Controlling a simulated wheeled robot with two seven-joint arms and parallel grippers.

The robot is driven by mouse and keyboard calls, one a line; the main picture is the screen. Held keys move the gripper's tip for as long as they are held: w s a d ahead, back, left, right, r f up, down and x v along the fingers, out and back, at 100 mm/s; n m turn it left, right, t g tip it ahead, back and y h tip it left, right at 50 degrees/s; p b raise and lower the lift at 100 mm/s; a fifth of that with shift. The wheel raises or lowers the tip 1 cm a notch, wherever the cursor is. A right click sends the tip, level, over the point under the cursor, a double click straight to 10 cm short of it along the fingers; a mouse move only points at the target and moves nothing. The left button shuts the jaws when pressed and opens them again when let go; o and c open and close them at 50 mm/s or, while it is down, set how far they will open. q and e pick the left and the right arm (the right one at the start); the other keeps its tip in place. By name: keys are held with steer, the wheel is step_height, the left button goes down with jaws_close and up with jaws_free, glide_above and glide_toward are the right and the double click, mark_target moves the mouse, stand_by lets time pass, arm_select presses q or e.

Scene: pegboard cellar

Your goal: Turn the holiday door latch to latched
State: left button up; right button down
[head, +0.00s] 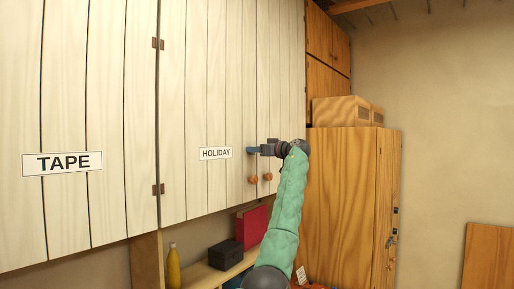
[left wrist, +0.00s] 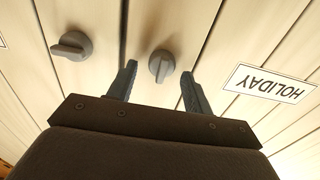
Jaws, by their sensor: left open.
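The holiday door (head: 205,110) is pale planked wood with a white HOLIDAY label (head: 215,153), shown upside down in the left wrist view (left wrist: 268,83). A grey round latch with a raised tab (left wrist: 162,65) sits nearest that label. Its tab points roughly down the wrist picture. My left gripper (head: 252,151) is at the door's right side; in the wrist view its two fingers (left wrist: 159,70) are open, one on each side of this latch. I cannot tell whether they touch it. The gripper hides the latch in the head view. My right gripper is not in view.
A second grey latch (left wrist: 72,46) sits on the neighbouring door, its tab turned sideways. Two orange knobs (head: 253,180) are below the gripper. A TAPE door (head: 62,163) is at left. Below are a shelf with a black box (head: 225,254) and yellow bottle (head: 173,268). A wooden cabinet (head: 340,200) stands right.

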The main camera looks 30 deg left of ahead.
arm_select(q)
steer(key=shift+a, duration=0.15)
steer(key=shift+a+f, duration=0.1)
steer(key=shift+a, duration=0.1)
steer(key=shift+c, duration=1.3)
steer(key=c, duration=0.7)
